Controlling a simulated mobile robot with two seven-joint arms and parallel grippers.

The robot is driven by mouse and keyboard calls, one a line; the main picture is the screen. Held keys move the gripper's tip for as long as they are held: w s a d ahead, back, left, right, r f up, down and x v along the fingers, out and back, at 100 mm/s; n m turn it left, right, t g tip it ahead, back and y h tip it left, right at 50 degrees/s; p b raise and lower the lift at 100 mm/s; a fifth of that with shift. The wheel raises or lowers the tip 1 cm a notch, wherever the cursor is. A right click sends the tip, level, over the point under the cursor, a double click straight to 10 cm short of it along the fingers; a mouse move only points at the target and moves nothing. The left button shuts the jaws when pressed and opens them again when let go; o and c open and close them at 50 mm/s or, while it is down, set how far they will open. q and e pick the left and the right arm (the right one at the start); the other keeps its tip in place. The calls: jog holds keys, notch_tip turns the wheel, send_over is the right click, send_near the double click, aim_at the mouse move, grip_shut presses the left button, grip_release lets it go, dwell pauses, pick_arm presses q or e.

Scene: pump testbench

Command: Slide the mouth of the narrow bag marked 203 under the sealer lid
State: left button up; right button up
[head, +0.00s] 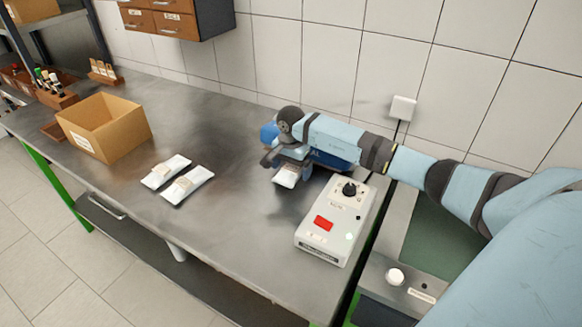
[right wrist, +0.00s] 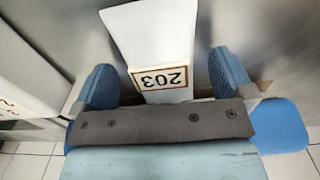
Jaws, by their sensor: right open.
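The narrow white bag marked 203 (right wrist: 150,35) lies flat on the steel bench, its boxed label upside down in the right wrist view. In the head view the bag (head: 287,178) shows only partly, beneath my right gripper (head: 278,163). That gripper is open, with its blue fingers on either side of the bag in the right wrist view (right wrist: 165,80) and gaps between them and it. A blue device with white lettering, seemingly the sealer (head: 333,160), stands right behind the gripper; my arm hides much of it, and I cannot make out its lid. My left gripper is not in view.
A white box with a knob and red panel (head: 337,222) stands close to the right of the bag. Two other white bags (head: 166,171) (head: 188,185) lie to the left. An open cardboard box (head: 105,128) stands farther left. The bench's middle is clear.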

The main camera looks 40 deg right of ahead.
notch_tip(320, 180, up, 14)
jog(key=shift+b, duration=0.3)
